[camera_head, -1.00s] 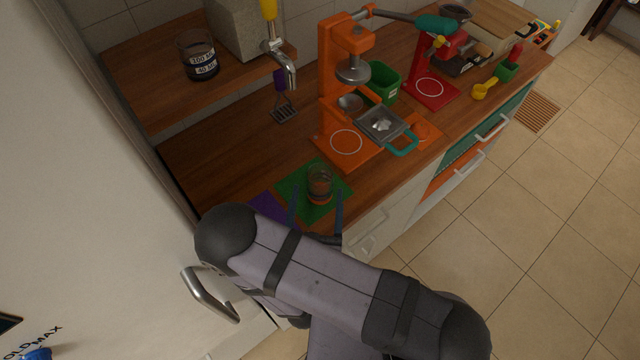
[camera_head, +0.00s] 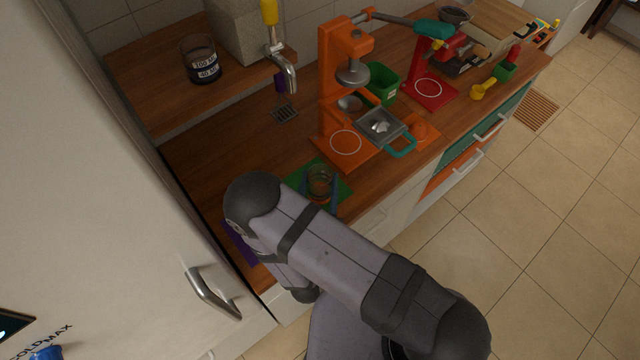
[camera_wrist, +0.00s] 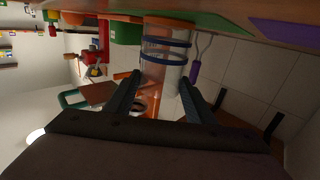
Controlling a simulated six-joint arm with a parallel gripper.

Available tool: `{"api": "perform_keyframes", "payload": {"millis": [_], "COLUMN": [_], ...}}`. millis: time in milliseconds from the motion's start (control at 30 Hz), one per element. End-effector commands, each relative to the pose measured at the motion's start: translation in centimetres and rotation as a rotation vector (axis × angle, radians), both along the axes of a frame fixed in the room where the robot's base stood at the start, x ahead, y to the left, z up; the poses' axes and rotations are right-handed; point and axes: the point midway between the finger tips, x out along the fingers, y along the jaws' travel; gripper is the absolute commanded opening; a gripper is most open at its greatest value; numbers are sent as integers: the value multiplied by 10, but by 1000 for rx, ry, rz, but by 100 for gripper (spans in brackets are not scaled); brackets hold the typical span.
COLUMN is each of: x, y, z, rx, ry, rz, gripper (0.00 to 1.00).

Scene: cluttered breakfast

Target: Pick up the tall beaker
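A clear glass beaker with orange and blue bands (camera_head: 320,181) stands upright on a green mat (camera_head: 337,187) near the counter's front edge. In the wrist view the same beaker (camera_wrist: 166,48) appears upside down, and the counter is at the top. My gripper (camera_wrist: 160,80) is open, with its fingertips on either side of the beaker's rim end; contact cannot be told. In the head view my gripper (camera_head: 319,193) reaches the beaker from the front. A second beaker with a dark label reading 100 ML and 40 ML (camera_head: 200,62) stands on the raised wooden shelf.
An orange press (camera_head: 345,100) stands behind the banded beaker, with a metal pan (camera_head: 380,127) beside it. A green bin (camera_head: 382,84) and a red machine (camera_head: 432,85) are further right. A purple mat (camera_head: 238,240) lies partly under my arm. The fridge handle (camera_head: 212,292) is close at left.

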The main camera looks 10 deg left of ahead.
Motion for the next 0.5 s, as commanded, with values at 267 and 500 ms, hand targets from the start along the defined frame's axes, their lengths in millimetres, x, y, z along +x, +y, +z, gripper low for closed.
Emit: {"api": "perform_keyframes", "payload": {"millis": [267, 500], "x": [0, 0], "y": [0, 0], "z": [0, 7], "rx": [0, 1], "ry": [0, 0], "rz": [0, 0], "gripper": [22, 22]}}
